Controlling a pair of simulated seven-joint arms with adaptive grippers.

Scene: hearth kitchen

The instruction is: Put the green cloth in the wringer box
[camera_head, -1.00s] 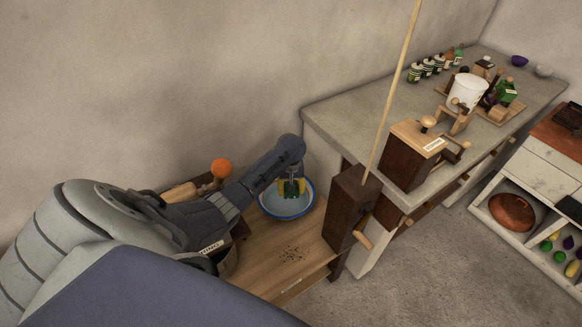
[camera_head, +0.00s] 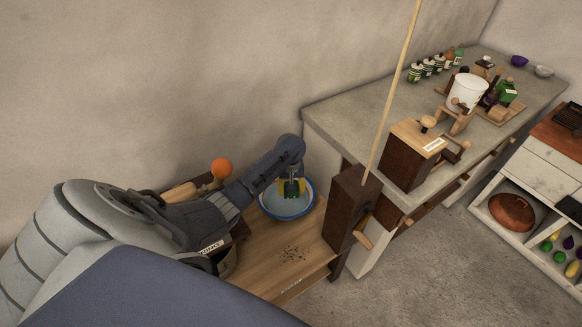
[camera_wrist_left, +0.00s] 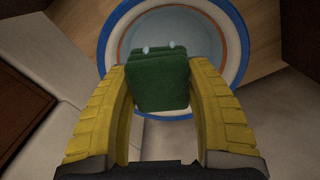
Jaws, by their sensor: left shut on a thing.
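The green cloth (camera_wrist_left: 158,80) is a folded, box-like bundle between the yellow fingers of my left gripper (camera_wrist_left: 158,95). The fingers press on it from both sides. Two small pale drops show at its far edge. In the head view, my left gripper (camera_head: 291,188) points down with the cloth over a blue-rimmed basin (camera_head: 290,215). The wrist view shows the basin behind the cloth; I cannot tell whether the cloth touches water. Two dark wooden boxes with cranks stand to the right: one with a pale labelled top (camera_head: 408,160), one at the counter's end (camera_head: 350,208). I cannot tell which is the wringer box.
A tall thin pole (camera_head: 395,95) rises by the end box. A grey counter (camera_head: 345,112) holds bottles, a white bucket (camera_head: 467,91) and bowls. An orange ball (camera_head: 221,168) is beside my left arm. The wooden bench (camera_head: 265,265) has dark specks in front of the basin.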

